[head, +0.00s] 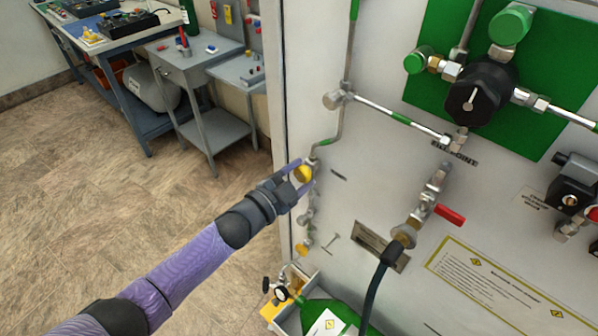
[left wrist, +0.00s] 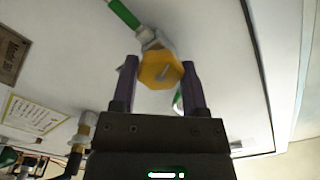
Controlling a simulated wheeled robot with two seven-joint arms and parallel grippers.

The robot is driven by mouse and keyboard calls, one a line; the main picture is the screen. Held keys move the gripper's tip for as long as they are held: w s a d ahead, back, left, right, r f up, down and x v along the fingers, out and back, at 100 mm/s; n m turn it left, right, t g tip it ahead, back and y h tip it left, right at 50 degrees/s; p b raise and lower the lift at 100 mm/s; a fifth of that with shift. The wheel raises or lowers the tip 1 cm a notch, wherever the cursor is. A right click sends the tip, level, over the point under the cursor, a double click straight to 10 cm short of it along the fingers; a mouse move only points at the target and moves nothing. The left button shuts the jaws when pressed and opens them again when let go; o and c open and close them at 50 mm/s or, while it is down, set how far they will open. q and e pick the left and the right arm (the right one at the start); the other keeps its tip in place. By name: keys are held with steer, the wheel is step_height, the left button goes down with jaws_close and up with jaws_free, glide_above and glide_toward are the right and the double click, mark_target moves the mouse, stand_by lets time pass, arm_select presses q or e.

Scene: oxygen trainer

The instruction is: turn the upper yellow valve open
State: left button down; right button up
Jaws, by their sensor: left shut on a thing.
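The upper yellow valve (head: 303,174) sits on the pipe at the left edge of the white panel. My left gripper (head: 302,178) is at this valve, with its two purple fingers on either side of the knob. In the left wrist view the yellow knob (left wrist: 161,71) lies between the fingertips of the left gripper (left wrist: 159,85), which is shut on it. A slot-like grey mark shows on the knob's face. A lower yellow valve (head: 303,248) is below on the same panel. My right gripper is not in view.
A red-handled valve (head: 448,214) with a dark hose is to the right on the panel (head: 385,185). A black regulator (head: 480,92) is on the green plate. A crate (head: 276,312) with a green cylinder stands below. Grey tables (head: 205,70) are at the back left; open floor lies left.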

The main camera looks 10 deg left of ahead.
arm_select(q)
steer(key=n, duration=0.3)
steer(key=shift+n+p, duration=0.3)
steer(key=shift+n, duration=0.1)
steer(key=n, duration=0.2)
steer(key=shift+n, duration=0.3)
steer(key=n, duration=0.5)
steer(key=shift+n, duration=0.3)
steer(key=shift+f, duration=0.1)
steer(key=shift+c, duration=0.5)
jaws_free()
steer(key=p+v, duration=0.2)
steer(key=v, duration=0.8)
steer(key=shift+p, duration=0.3)
